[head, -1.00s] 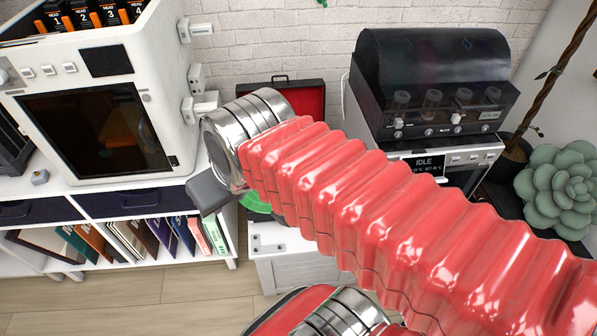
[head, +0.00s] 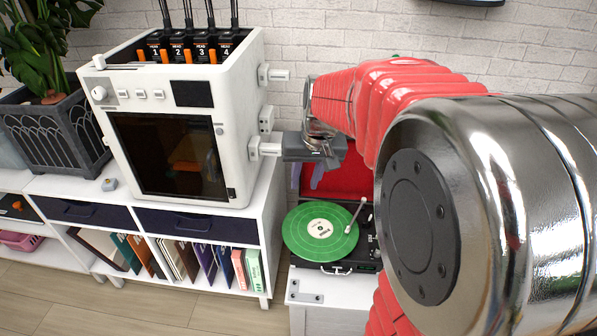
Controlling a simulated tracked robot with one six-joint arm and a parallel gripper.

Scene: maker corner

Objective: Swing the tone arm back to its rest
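The record player (head: 345,266) is a dark open case with a red-lined lid, standing on a white cabinet. A green record (head: 300,238) with a pale label lies on its platter. The thin, light tone arm (head: 356,214) slants from the deck's right side, and its head end appears over the record's right part. I cannot tell whether it touches the record. My gripper (head: 317,178) hangs above and behind the record, in front of the red lid, apart from the tone arm. Its fingers are small and partly hidden, so their opening is unclear. My arm covers the player's right side.
A white 3D printer (head: 180,150) stands close left of my gripper, its side knobs (head: 265,148) sticking out toward it. A white shelf (head: 262,235) with books is below the printer. A potted plant (head: 48,95) stands at far left. The brick wall is behind.

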